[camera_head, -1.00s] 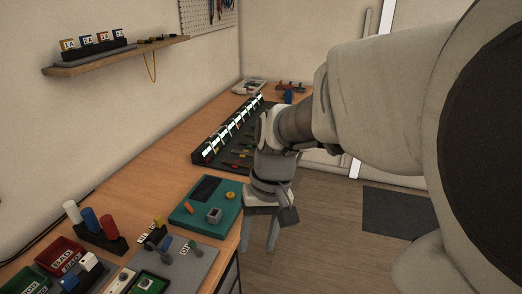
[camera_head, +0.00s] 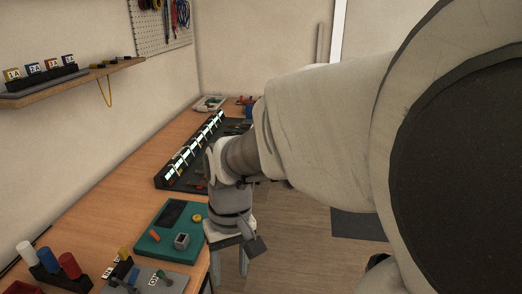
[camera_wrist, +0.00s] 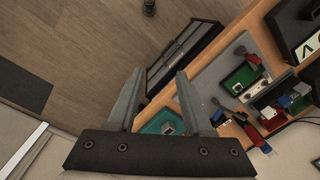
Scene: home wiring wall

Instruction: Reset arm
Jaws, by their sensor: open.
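My gripper (camera_head: 229,262) points down past the front edge of the workbench in the head view, with open floor below it. Its two fingers stand apart and nothing shows between them. In the wrist view my gripper (camera_wrist: 158,100) is also open and empty, with the floor and the side of the bench beyond the fingers. My arm fills the right half of the head view and hides part of the bench's far end.
The wooden bench (camera_head: 121,203) runs along the left wall. On it are a teal tray (camera_head: 148,245), a black rack (camera_head: 172,180) and a stand with white, blue and red cylinders (camera_head: 48,272). A shelf (camera_head: 90,75) hangs above.

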